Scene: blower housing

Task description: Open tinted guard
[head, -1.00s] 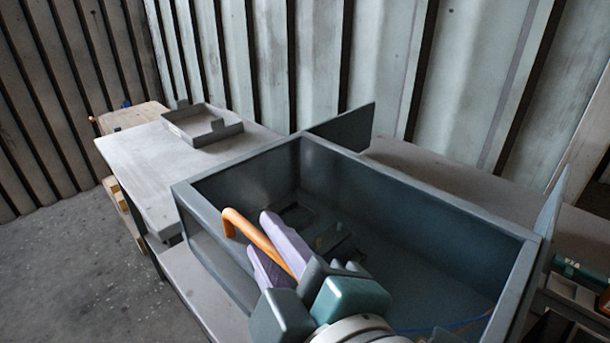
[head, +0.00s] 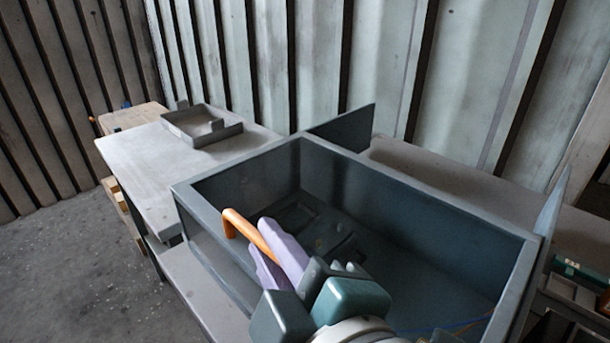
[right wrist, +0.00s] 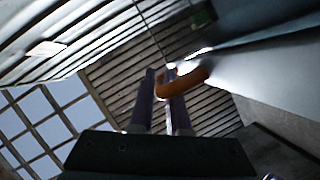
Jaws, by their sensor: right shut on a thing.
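The blower housing (head: 213,230) is a grey-blue box in the middle of the head view. Its inside shows dark and bluish, with flat parts at the bottom; the tinted guard's pane cannot be clearly told apart from the opening. An orange bar handle (head: 240,227) stands at the near-left side of the box. My right gripper (head: 264,239), with lilac fingers, is shut on the orange handle. In the right wrist view the handle (right wrist: 187,82) crosses at the fingertips of the right gripper (right wrist: 162,78). My left gripper is not in view.
A pale table (head: 150,165) with a shallow grey tray (head: 202,126) stands behind and left of the box. Upright panels (head: 345,127) rise at the box's back corner and right end (head: 550,215). A green object (head: 578,272) lies at the right. Open floor is at the left.

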